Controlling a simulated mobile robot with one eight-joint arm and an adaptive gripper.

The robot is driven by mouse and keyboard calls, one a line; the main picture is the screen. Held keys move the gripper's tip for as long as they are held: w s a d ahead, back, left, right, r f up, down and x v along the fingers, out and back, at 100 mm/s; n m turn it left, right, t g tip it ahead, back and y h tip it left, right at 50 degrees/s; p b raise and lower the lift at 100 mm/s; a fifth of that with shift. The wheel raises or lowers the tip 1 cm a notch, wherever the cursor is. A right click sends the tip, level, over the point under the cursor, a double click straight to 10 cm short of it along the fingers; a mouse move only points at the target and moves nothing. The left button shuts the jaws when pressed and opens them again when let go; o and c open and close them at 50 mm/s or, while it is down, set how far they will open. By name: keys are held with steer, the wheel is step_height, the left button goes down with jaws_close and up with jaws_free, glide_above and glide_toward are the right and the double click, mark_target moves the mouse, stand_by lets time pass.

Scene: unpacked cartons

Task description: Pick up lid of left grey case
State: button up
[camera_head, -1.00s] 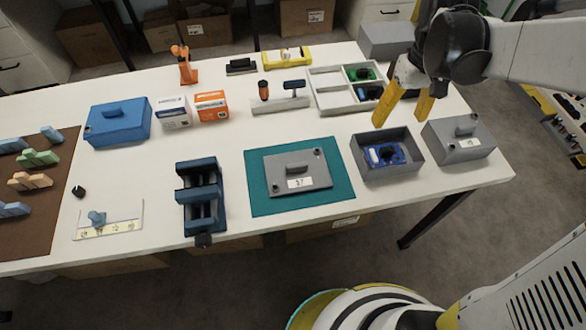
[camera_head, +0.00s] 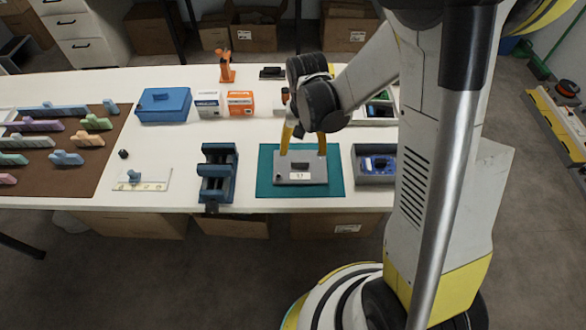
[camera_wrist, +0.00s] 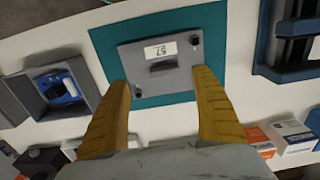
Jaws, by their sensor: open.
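A flat grey lid (camera_head: 300,171) with a raised handle and a white label lies on the teal mat (camera_head: 265,187). It also shows in the wrist view (camera_wrist: 135,58), its handle between the fingers in the picture. My gripper (camera_head: 305,152) is open and empty, its yellow fingers at the lid's far side; in the wrist view the fingertips (camera_wrist: 162,78) reach the lid's edge. I cannot tell whether they touch it. The open grey case (camera_head: 374,178) with a blue item inside stands right of the mat; it also shows in the wrist view (camera_wrist: 38,103).
A dark blue vise (camera_head: 217,175) stands left of the mat. A blue case (camera_head: 164,106), a white-and-blue box (camera_head: 207,104) and an orange box (camera_head: 240,103) stand behind. My arm covers the table's right end. Bare table lies between the vise and the mat.

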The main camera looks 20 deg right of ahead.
mark_target(300, 161)
step_height(300, 161, down, 3)
steer(key=shift+w+r+b, duration=0.1)
steer(key=shift+b, duration=0.25)
steer(key=f+b, duration=0.2)
steer(key=f, duration=0.1)
steer(key=w+f, duration=0.1)
steer(key=f, duration=0.1)
steer(key=shift+a+b, duration=0.2)
steer(key=shift+b, duration=0.2)
steer(key=shift+s, duration=0.1)
steer(key=c, duration=1.3)
